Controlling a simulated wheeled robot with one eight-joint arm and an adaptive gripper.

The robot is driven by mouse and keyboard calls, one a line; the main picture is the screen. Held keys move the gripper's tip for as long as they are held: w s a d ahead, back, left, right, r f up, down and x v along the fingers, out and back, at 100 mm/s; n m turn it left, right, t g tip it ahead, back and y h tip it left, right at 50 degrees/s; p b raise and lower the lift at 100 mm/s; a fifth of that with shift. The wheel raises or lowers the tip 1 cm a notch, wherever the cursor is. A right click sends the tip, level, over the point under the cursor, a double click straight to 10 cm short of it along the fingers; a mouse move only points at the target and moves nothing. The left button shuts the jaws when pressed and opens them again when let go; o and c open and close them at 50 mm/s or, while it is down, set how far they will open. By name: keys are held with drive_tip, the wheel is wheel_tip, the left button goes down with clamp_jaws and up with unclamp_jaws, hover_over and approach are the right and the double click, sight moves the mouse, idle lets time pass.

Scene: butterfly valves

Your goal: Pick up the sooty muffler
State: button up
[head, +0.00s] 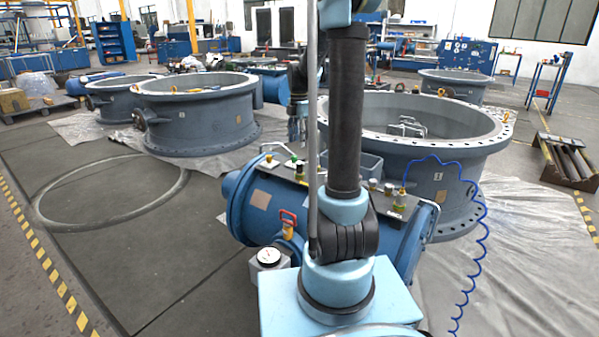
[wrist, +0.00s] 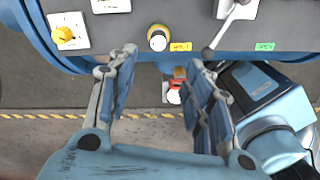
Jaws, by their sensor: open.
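No part is clearly recognisable as the sooty muffler. More small brass fittings (head: 388,188) stand on the same panel in the head view. My gripper (wrist: 162,58) is open and empty, its two fingers spread apart. In the head view my gripper (head: 297,128) hangs above the far left part of the panel, partly hidden behind my arm.
The panel tops a blue cylinder (head: 240,203), with a red-handled part (head: 288,221) and a dial gauge (head: 267,256) at its front. A coiled blue hose (head: 484,235) hangs at its right. Large grey valve rings (head: 195,112) stand behind. The floor at left is open.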

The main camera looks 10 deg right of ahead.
sight(299, 163)
wheel_tip(299, 163, down, 8)
drive_tip(key=shift+r, duration=0.2)
drive_tip(key=shift+w+d+f, duration=0.1)
drive_tip(key=shift+w+f, duration=0.05)
drive_tip(key=shift+f, duration=0.85)
drive_tip(key=shift+w+f, duration=0.15)
drive_tip(key=shift+f, duration=1.45)
drive_tip(key=c, duration=1.1)
